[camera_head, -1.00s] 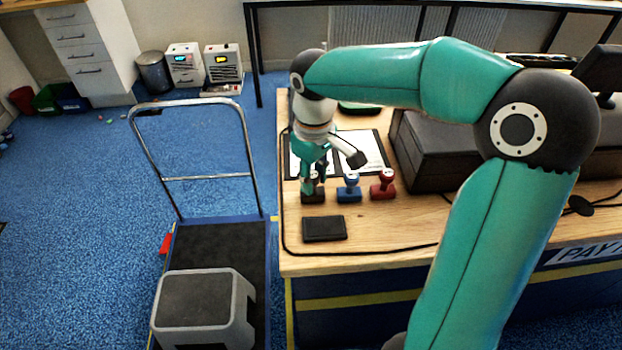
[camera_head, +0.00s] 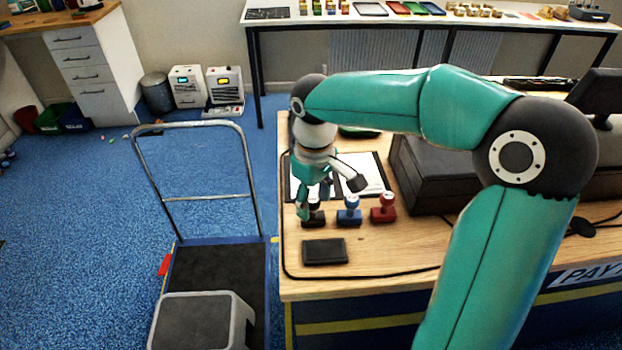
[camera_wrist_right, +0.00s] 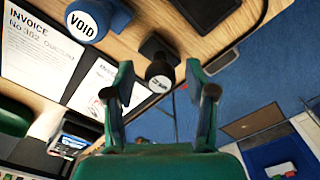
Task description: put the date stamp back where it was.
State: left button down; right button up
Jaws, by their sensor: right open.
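A black stamp (camera_head: 314,218) stands upright on the counter at the left end of a row, beside a blue stamp (camera_head: 349,216) and a red stamp (camera_head: 383,213). In the right wrist view the black stamp's round labelled top (camera_wrist_right: 160,78) shows between my fingertips; its label is too small to read surely. The blue stamp there reads VOID (camera_wrist_right: 85,26). My right gripper (camera_head: 314,203) is open, with its fingers (camera_wrist_right: 162,92) on either side of the black stamp's handle. In the head view they partly hide it. My left gripper is not in view.
A black pad (camera_head: 325,252) lies in front of the stamps. A clipboard with papers (camera_head: 372,172) lies behind, and a dark box (camera_head: 430,172) stands to the right. A trolley (camera_head: 205,265) with a grey step stool (camera_head: 197,322) stands left of the counter (camera_head: 385,262).

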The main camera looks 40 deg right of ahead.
aim_at(314, 200)
notch_tip(314, 200, up, 12)
jog(key=p, duration=0.1)
jog(key=shift+f, duration=0.2)
dwell(0.5)
